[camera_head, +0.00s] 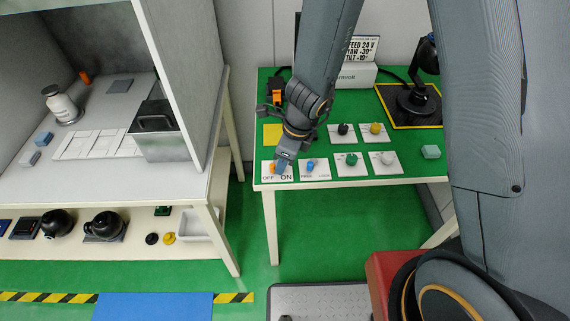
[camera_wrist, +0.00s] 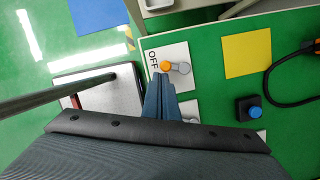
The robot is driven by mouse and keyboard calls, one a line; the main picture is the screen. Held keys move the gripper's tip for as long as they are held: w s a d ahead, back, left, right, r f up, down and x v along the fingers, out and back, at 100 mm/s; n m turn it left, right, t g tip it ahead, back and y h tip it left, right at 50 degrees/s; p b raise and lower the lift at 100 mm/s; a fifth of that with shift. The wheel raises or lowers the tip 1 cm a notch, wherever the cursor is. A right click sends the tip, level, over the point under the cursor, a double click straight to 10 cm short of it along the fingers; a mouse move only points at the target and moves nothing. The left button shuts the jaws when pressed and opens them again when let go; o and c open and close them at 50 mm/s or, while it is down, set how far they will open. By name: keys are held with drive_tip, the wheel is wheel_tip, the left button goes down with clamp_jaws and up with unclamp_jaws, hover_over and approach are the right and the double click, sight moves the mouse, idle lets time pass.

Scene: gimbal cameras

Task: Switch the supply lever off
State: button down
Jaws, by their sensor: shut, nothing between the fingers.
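The supply lever has an orange knob (camera_wrist: 165,66) and a grey pivot (camera_wrist: 183,68) on a white plate (camera_wrist: 178,52). The plate is marked OFF and ON and lies at the table's front left corner in the head view. The knob (camera_head: 274,168) lies a little to the OFF side of the plate's middle; its exact angle is hard to tell. My gripper (camera_head: 281,163) is shut and empty, over the ON side beside the knob. In the wrist view its fingertips (camera_wrist: 159,76) end close to the knob and hide the ON mark; contact cannot be told.
A plate with a blue lever (camera_head: 310,163) stands just right. Several knob plates, including a green knob (camera_head: 351,159), fill the table's front middle. A yellow square (camera_head: 272,134) lies behind the lever. A shelf unit (camera_head: 213,187) stands at left, with a floor gap between.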

drive_tip(key=shift+w+d, duration=0.1)
drive_tip(key=shift+w, duration=0.05)
drive_tip(key=shift+w+d+p, duration=0.2)
drive_tip(key=shift+w+p, duration=0.4)
drive_tip(key=shift+p, duration=0.05)
drive_tip(key=shift+s+d+f+b, duration=0.1)
drive_tip(key=shift+s+d+b, duration=0.2)
drive_tip(key=shift+d+b, duration=0.2)
drive_tip(key=shift+s+d+b, duration=0.3)
drive_tip(key=shift+d+b, duration=0.05)
drive_tip(key=shift+d, duration=0.3)
drive_tip(key=shift+s+d+b, duration=0.3)
drive_tip(key=shift+d, duration=0.3)
drive_tip(key=p+v, duration=0.4)
drive_tip(key=v, duration=0.6)
drive_tip(key=shift+s, duration=0.25)
